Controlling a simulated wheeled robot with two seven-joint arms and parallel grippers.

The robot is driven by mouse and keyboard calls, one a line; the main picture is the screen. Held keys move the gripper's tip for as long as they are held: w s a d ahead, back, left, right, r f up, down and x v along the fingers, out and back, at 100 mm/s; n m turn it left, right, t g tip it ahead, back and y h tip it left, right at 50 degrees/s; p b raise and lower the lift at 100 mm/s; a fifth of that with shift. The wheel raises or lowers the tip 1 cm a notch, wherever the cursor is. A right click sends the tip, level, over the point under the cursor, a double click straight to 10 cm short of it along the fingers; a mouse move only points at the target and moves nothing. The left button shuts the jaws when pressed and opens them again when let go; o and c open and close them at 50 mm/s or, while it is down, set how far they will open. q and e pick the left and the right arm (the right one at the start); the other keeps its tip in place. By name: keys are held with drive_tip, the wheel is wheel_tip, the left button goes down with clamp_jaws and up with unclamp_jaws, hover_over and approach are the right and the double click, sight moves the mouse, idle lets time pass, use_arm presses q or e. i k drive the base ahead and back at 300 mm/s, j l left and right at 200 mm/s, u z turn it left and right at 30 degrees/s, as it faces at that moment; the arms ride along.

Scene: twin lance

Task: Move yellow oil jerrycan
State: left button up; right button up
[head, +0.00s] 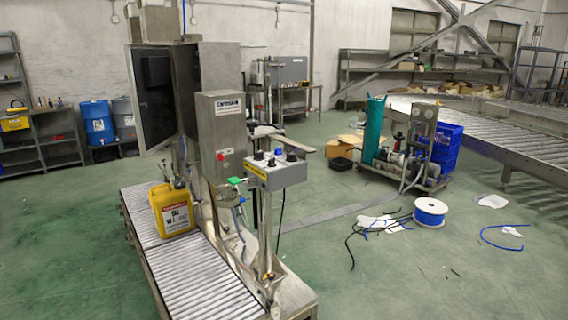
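The yellow oil jerrycan (173,209) stands upright on the roller conveyor (205,272) at the left of the head view. It has a handle on top and a white and red label with dark print on its front. It stands beside the steel filling machine (221,135), to the left of it. Neither of my grippers shows in the head view.
A grey control box (276,174) with knobs stands on a post right of the conveyor. A pump cart (405,150), a blue cable spool (430,211) and loose cables lie right. The green floor in front is mostly clear.

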sight(172, 205)
drive_tip(key=j+u, duration=0.1)
drive_tip(key=u, duration=0.25)
drive_tip(key=j+u, duration=0.15)
drive_tip(key=u, duration=0.25)
drive_tip(key=k, duration=0.05)
